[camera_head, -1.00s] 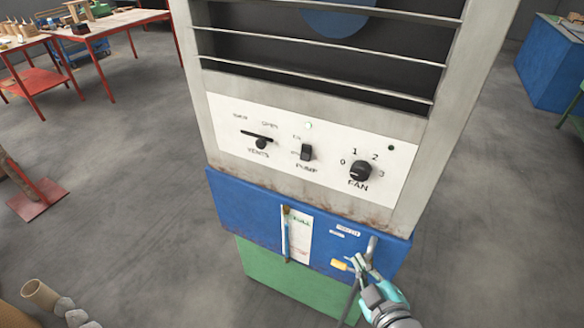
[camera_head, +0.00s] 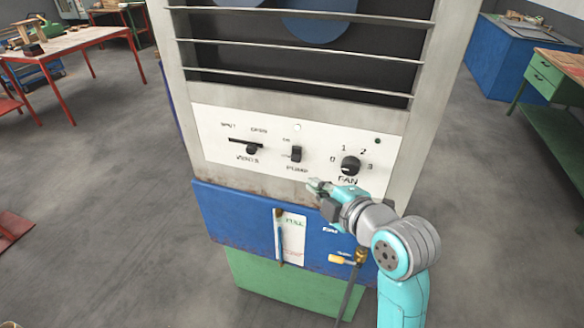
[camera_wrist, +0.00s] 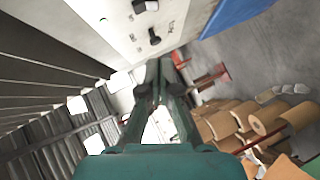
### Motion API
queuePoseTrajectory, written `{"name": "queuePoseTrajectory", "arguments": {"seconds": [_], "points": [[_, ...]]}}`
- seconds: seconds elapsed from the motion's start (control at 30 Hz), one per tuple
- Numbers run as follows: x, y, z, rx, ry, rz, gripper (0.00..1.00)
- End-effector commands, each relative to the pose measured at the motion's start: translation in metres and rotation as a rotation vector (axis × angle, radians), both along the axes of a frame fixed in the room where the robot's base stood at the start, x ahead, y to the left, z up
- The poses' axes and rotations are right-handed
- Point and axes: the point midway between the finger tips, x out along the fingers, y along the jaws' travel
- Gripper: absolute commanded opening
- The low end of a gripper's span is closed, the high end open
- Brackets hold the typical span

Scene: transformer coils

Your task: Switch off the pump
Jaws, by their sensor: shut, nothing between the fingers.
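The dark pump switch (camera_head: 296,153) sits mid-panel on the white control panel (camera_head: 220,159), above the PUMP label, with small marks to its left. I cannot clearly tell its position. A small pale lamp (camera_head: 297,127) is above it. My gripper (camera_head: 317,185) is shut and empty, below and right of the switch, near the panel's lower edge and apart from the switch. Its closed fingers (camera_wrist: 160,70) also show in the wrist view.
The vents slider (camera_head: 251,149) is left of the switch and the fan knob (camera_head: 350,166) right of it. Grille bars (camera_head: 300,50) run above. Rolls (camera_wrist: 265,115) show in the wrist view.

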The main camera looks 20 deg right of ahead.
Motion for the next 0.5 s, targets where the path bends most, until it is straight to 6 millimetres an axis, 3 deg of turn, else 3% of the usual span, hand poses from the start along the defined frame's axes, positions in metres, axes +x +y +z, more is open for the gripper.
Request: {"name": "queuePoseTrajectory", "arguments": {"seconds": [0.5], "points": [[0.0077,0.0014,-0.0014,-0.004,0.001,0.002,0.0]]}}
